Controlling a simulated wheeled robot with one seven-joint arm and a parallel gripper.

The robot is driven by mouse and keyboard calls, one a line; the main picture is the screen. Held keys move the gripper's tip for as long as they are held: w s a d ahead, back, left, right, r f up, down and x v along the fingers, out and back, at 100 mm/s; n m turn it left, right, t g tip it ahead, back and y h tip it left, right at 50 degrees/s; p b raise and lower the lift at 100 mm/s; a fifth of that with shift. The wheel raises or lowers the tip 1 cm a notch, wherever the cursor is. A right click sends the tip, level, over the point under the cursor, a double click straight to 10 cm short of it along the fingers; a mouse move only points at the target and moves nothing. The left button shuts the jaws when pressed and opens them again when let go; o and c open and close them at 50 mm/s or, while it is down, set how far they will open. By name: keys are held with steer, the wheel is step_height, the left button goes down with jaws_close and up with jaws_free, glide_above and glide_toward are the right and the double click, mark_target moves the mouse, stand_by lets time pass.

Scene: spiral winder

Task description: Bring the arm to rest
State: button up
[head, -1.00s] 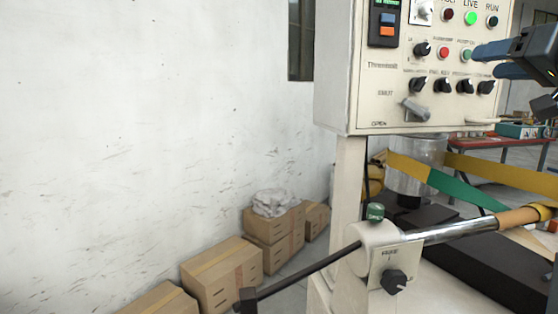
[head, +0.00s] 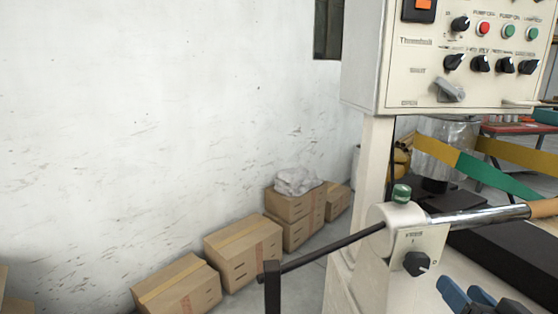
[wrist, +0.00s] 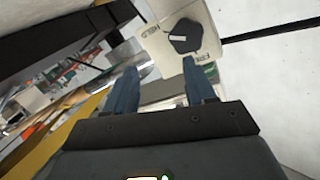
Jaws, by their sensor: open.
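My gripper (head: 462,288) has blue fingers and shows at the lower right of the head view, below and right of a black knob (head: 417,263). In the wrist view my gripper (wrist: 159,66) has its two fingers apart with nothing held between them. The knob (wrist: 184,36) lies beyond the fingertips there, on a cream plate (wrist: 208,28) with printed words by it. The knob looks clear of the fingers, but the exact gap cannot be told. The rest of my arm is mostly out of the head view.
A cream control panel (head: 425,98) with buttons and knobs stands above. A metal roller (head: 480,215) and a black bar (head: 330,250) extend from the knob's mount. Cardboard boxes (head: 243,250) line the white wall (head: 150,120). Yellow and green webs (head: 490,172) cross at the right.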

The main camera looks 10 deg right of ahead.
steer(key=s+a+f+n, duration=0.1)
steer(key=s+a+f, duration=0.4)
steer(key=s, duration=0.4)
steer(key=s+a+n+y, duration=0.1)
steer(key=s+a+n, duration=0.1)
steer(key=s, duration=1)
steer(key=s+a+n+g+y, duration=0.1)
steer(key=s+a, duration=0.4)
steer(key=s, duration=0.7)
steer(key=shift+s+n, duration=0.3)
steer(key=shift+n, duration=0.5)
steer(key=shift+c, duration=0.4)
